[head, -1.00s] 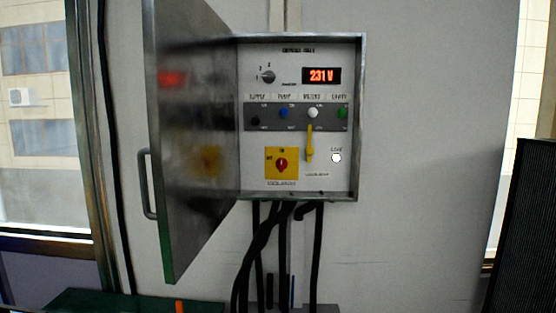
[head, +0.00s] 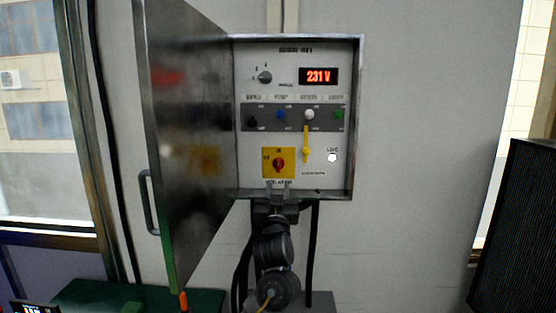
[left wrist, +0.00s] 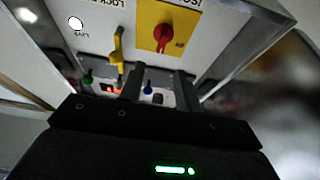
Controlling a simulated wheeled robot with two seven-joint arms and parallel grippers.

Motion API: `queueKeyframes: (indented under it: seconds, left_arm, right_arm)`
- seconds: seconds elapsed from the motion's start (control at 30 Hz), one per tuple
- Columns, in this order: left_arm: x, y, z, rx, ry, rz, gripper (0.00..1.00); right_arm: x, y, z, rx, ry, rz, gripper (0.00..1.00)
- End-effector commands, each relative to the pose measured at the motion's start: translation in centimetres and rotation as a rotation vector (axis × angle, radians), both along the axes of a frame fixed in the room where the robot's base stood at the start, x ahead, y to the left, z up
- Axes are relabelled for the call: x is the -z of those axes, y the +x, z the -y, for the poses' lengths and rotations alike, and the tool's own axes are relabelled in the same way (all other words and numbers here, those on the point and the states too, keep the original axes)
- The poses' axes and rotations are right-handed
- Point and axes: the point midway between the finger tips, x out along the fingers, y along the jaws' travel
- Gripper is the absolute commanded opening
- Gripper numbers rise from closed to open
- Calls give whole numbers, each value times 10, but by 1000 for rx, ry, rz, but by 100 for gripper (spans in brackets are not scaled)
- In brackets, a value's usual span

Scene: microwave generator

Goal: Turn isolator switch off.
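The isolator switch is a red rotary knob (head: 279,163) on a yellow plate (head: 291,172) low in the open metal cabinet. Its handle looks roughly upright, toward the mark at the top of the plate; the other mark is at the left. The knob also shows in the left wrist view (left wrist: 163,39), where the panel appears upside down. My left gripper (head: 278,184) is just below the yellow plate, in front of the panel. In the left wrist view its two fingers (left wrist: 158,86) stand apart with nothing between them, clear of the knob. My right gripper is not in view.
The cabinet door (head: 185,130) stands open at the left. A yellow lever (head: 306,143) hangs right of the knob, near a white round lamp (head: 332,157). The display (head: 319,76) reads 231 V. Black cables (head: 315,250) run down below the cabinet.

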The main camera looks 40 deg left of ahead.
Motion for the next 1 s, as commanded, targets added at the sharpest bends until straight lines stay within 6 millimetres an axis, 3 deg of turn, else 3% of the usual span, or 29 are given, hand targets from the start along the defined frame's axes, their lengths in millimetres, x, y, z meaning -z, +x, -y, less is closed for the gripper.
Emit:
queueKeyframes:
  seconds: [0.27,0.7,1.0]
  left_arm:
    - [-13,1,-4,-2,-1,16,34]
    - [-43,57,-48,-4,0,13,34]
    - [-49,76,-61,-2,-3,15,34]
  right_arm:
    - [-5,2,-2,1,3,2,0]
    - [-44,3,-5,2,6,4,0]
    - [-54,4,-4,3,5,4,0]
